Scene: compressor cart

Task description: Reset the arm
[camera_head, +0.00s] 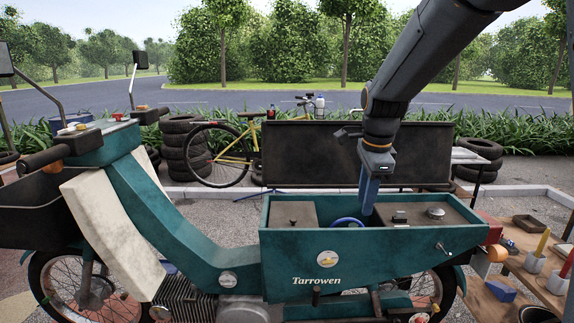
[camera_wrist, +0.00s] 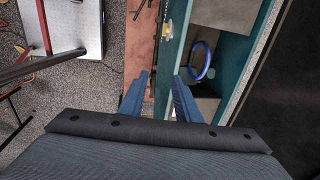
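My gripper (camera_head: 368,205) points straight down over the teal box (camera_head: 285,270) of the compressor cart, close to its back wall. A blue ring (camera_head: 347,222) lies in the open compartment of the box, left of my gripper. It also shows in the wrist view (camera_wrist: 201,60), to the right of the fingers and apart from them. Whether the fingertips are below the box's rim I cannot tell.
Lidded sections flank the compartment, with a silver cap (camera_head: 436,212) on the right one. A wooden bench (camera_head: 535,285) with several cups stands at right. A dark panel (camera_head: 290,155), a yellow bicycle (camera_head: 233,155) and stacked tyres (camera_head: 183,150) are behind.

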